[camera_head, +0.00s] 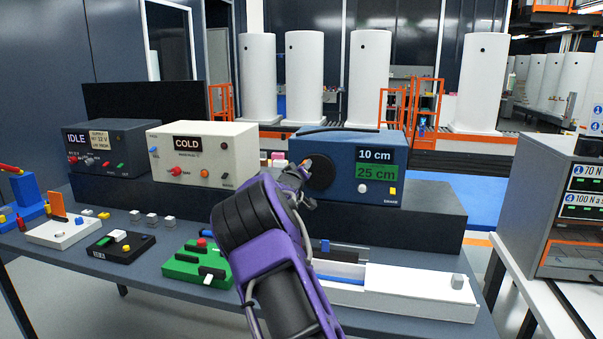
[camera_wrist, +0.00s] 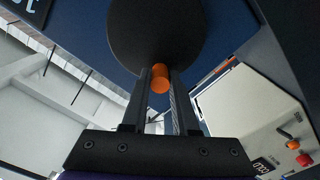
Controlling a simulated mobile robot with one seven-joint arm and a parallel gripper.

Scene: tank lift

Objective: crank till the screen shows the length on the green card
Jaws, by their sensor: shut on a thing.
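A blue box (camera_head: 344,188) stands on a dark raised shelf in the head view. Its dark screen (camera_head: 375,155) reads "10 cm". The green card (camera_head: 377,173) just below it reads "25 cm". A round black crank disc (camera_head: 321,172) is on the left of the box's front; it also shows in the wrist view (camera_wrist: 157,30). An orange crank knob (camera_wrist: 160,78) stands out from the disc. My gripper (camera_wrist: 160,84) is shut on this knob, one finger on each side. In the head view my purple and black arm hides the gripper's lower part.
A cream box (camera_head: 205,155) marked "COLD" and a grey box (camera_head: 108,148) marked "IDLE" stand to the left. Small blocks, a green board (camera_head: 190,266) and a long white tray (camera_head: 420,292) lie on the table in front. A grey instrument (camera_head: 575,215) stands at the right.

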